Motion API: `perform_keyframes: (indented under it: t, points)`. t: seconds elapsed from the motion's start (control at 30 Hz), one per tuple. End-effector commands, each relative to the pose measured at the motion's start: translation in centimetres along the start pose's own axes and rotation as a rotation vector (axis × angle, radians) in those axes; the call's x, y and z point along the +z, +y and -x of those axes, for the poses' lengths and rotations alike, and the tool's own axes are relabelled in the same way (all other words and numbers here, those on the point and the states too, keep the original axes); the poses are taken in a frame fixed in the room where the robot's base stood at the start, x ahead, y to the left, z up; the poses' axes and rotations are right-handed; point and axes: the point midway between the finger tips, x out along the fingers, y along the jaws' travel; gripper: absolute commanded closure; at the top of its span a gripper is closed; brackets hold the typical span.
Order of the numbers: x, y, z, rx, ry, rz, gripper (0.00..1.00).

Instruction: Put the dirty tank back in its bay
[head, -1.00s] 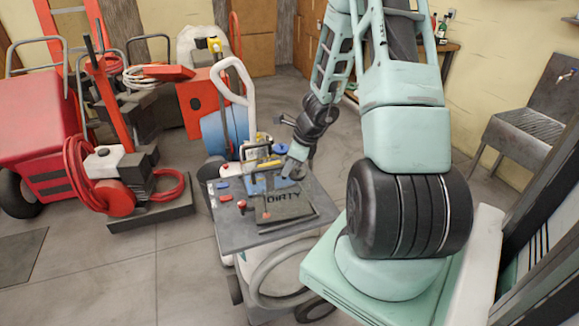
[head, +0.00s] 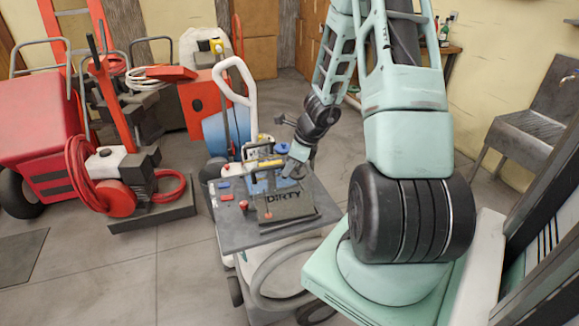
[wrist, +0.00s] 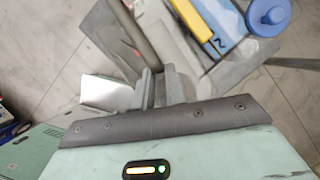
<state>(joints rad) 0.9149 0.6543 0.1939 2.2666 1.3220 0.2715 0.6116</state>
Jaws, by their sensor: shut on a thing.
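The dirty tank (head: 283,197) is a dark grey box with the word DIRTY on it. In the head view it is at the top deck of the wheeled machine (head: 270,238), and a dark frame rises behind the label. My gripper (head: 292,169) is at the tank's right rear side and is shut on it. The exact grip is too small to tell there. In the wrist view my gripper (wrist: 161,88) has its fingers close together against a dark grey panel. How far the tank sits in its bay is hidden.
The deck also carries small red and blue knobs and a yellow bar (head: 270,164). A blue cap (wrist: 267,16) and a yellow handle (wrist: 205,30) show in the wrist view. Red machines (head: 110,185) stand at left. A metal sink (head: 525,135) stands at right.

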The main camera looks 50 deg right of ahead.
Motion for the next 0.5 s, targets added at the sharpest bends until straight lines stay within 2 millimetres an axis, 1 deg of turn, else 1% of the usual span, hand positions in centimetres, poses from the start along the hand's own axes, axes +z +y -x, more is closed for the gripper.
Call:
perform_keyframes:
  t: [0.03,0.13,0.17,0.2,0.23,0.27,0.5]
  points:
    - [-2.01,0.68,-1.11,0.015,0.036,-0.017,1.00]
    - [-2.02,0.67,-1.13,0.015,0.036,-0.017,1.00]
    - [-2.02,0.67,-1.13,0.015,0.036,-0.017,0.84]
    - [-2.03,0.67,-1.14,0.015,0.036,-0.017,0.73]
    - [-2.04,0.67,-1.15,0.015,0.036,-0.017,0.65]
    - [-2.05,0.68,-1.15,0.015,0.036,-0.017,0.61]
    - [-2.12,0.69,-1.21,0.015,0.037,-0.020,0.61]
